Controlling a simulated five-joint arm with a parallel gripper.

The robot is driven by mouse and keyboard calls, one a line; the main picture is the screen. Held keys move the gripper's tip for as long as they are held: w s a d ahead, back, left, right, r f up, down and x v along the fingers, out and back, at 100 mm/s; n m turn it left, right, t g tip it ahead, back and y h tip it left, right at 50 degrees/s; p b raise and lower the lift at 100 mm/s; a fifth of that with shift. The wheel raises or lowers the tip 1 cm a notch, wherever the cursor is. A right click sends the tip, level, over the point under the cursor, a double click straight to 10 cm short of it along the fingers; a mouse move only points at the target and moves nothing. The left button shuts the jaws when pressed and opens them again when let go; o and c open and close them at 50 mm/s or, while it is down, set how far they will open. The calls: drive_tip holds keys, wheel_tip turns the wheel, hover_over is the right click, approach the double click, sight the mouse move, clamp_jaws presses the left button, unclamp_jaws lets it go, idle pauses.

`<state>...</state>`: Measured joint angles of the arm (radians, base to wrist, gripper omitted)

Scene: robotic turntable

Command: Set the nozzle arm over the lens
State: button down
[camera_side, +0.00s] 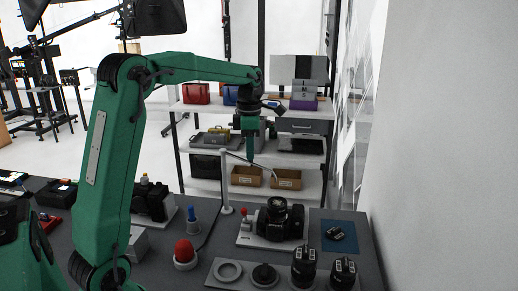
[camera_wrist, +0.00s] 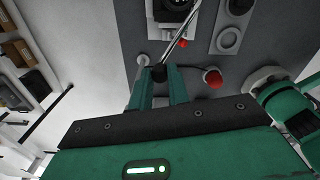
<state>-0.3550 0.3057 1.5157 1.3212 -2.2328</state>
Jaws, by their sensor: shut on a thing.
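The nozzle arm (camera_side: 238,157) is a thin pale rod on a white post (camera_side: 226,182); its free end hangs above the camera in the side view. In the wrist view the metal rod (camera_wrist: 178,38) runs up and right, beside the camera (camera_wrist: 172,8). The black camera (camera_side: 280,222) lies on a pale plate with its round lens (camera_side: 278,204) facing up. My gripper (camera_side: 250,157) points down and is shut on a black grip of the nozzle arm, which shows between the fingers in the wrist view (camera_wrist: 159,73). Whether the tip is exactly over the lens is hard to tell.
A red dome button (camera_side: 184,252) and a blue-topped item (camera_side: 192,217) stand left of the camera. A plate with a ring (camera_side: 228,271) and black lenses (camera_side: 303,267) lies in front. A blue mat (camera_side: 338,236) is at the right. Shelves stand behind.

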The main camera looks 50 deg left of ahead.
drive_tip(key=shift+w+a+r+n, duration=0.1)
drive_tip(key=shift+w+n, duration=0.4)
drive_tip(key=c, duration=1.3)
unclamp_jaws()
wheel_tip(320, 180, up, 8)
drive_tip(key=shift+f, duration=0.1)
